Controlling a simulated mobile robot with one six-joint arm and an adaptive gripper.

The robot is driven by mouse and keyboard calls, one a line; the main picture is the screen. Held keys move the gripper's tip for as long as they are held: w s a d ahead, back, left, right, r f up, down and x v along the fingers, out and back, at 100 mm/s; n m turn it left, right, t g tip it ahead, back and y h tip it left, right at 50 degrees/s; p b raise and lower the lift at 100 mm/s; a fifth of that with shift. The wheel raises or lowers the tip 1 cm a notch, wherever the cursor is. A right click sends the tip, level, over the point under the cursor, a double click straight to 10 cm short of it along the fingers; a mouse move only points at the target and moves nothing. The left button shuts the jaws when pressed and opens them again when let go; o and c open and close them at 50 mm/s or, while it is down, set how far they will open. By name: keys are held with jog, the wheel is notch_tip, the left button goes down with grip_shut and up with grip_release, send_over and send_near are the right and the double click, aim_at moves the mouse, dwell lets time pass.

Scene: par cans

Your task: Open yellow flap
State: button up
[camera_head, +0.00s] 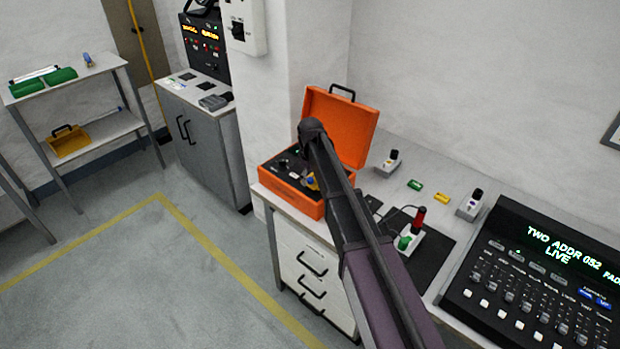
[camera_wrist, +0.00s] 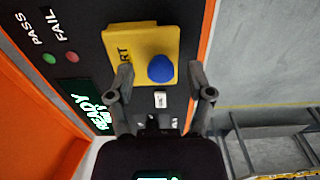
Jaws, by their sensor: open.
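The yellow flap (camera_wrist: 140,48) is a square plate on the dark panel of the orange case (camera_head: 294,201), with dark letters partly showing. A round blue knob (camera_wrist: 160,68) sits near its lower right corner. In the wrist view my gripper (camera_wrist: 161,75) is open, one finger over the flap's lower edge and the other just right of it. The blue knob lies between the fingertips; I cannot tell whether they touch anything.
The case's orange lid (camera_head: 345,125) stands open at the back. The panel has a green READY display (camera_wrist: 90,105) and PASS and FAIL lamps. On the bench to the right are small adapters, a red-topped device (camera_head: 418,218) and a lighting console (camera_head: 540,270).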

grip_shut()
jog(key=shift+w+r, duration=0.1)
jog(key=shift+w+d+r+g+y, duration=0.3)
jog(key=shift+g+y, duration=0.25)
jog(key=shift+g, duration=0.15)
jog(key=shift+w+d+r+g+y, duration=0.15)
jog(key=shift+w+r+g+y, duration=0.15)
jog(key=shift+g+y, duration=0.35)
jog(key=shift+w+d+r+g+y+b, duration=0.15)
jog(key=shift+w+d+g+y+b, duration=0.1)
jog(key=shift+g+y, duration=0.25)
jog(key=shift+w+d+r+g+y+b, duration=0.2)
jog(key=shift+g+y+b, duration=0.1)
jog(key=shift+g, duration=0.35)
jog(key=shift+w+d+r+g+y, duration=0.1)
jog(key=shift+r+g+y, duration=0.15)
jog(key=shift+g, duration=0.25)
grip_release()
